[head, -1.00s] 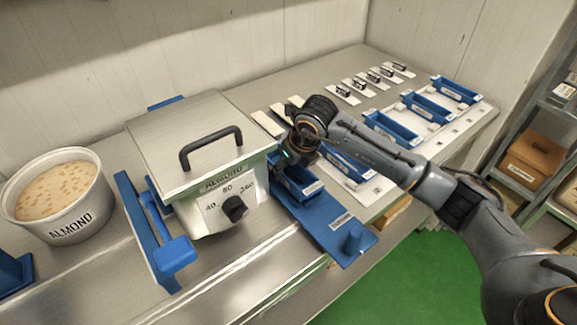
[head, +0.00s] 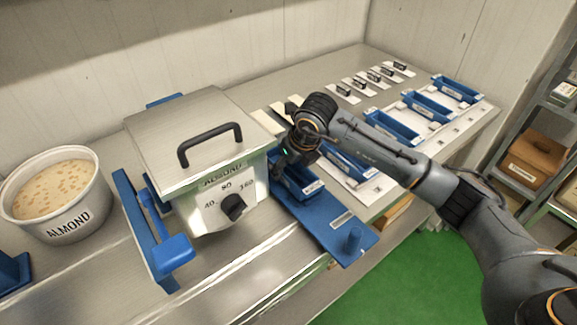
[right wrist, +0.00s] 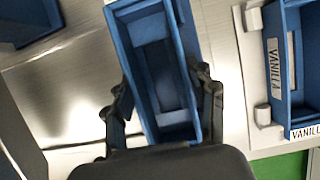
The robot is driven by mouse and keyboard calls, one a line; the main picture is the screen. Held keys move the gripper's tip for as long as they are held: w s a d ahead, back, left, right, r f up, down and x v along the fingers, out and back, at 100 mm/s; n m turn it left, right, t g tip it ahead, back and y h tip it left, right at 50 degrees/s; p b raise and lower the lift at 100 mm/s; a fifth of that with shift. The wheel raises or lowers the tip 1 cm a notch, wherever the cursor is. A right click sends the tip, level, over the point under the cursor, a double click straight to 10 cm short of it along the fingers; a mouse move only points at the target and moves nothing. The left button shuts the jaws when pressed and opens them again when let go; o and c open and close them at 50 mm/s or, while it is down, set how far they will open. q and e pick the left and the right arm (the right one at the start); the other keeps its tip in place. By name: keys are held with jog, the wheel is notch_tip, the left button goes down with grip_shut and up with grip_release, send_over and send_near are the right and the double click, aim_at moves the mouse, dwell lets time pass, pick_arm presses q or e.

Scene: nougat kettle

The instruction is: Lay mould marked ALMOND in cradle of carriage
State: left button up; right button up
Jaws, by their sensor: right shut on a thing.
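A blue mould (head: 301,184) is in my right gripper (head: 287,166), at the blue carriage (head: 335,228) to the right of the kettle. A small white label on its front end is too small to read. In the right wrist view my right gripper (right wrist: 161,100) has one finger on each long side of the mould (right wrist: 157,75), which looks empty. The gripper partly hides the mould in the head view, and I cannot tell whether it rests fully in the cradle. My left gripper is not in view.
The kettle (head: 199,140), marked ALMOND, stands close left of the carriage, with a blue bracket (head: 150,235) beside it. A pail (head: 62,200) marked ALMOND is at far left. A white rack (head: 470,118) with several blue moulds is at right; a VANILLA mould (right wrist: 290,60) shows in the right wrist view.

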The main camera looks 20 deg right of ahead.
dwell(0.5)
jog(key=shift+f+b, duration=0.3)
jog(key=shift+b, duration=0.15)
jog(key=shift+f+b, duration=0.15)
jog(key=shift+b, duration=0.2)
dwell(0.5)
jog(key=o, duration=1.9)
jog(key=shift+c, duration=0.2)
notch_tip(320, 180, up, 8)
jog(key=p, duration=0.4)
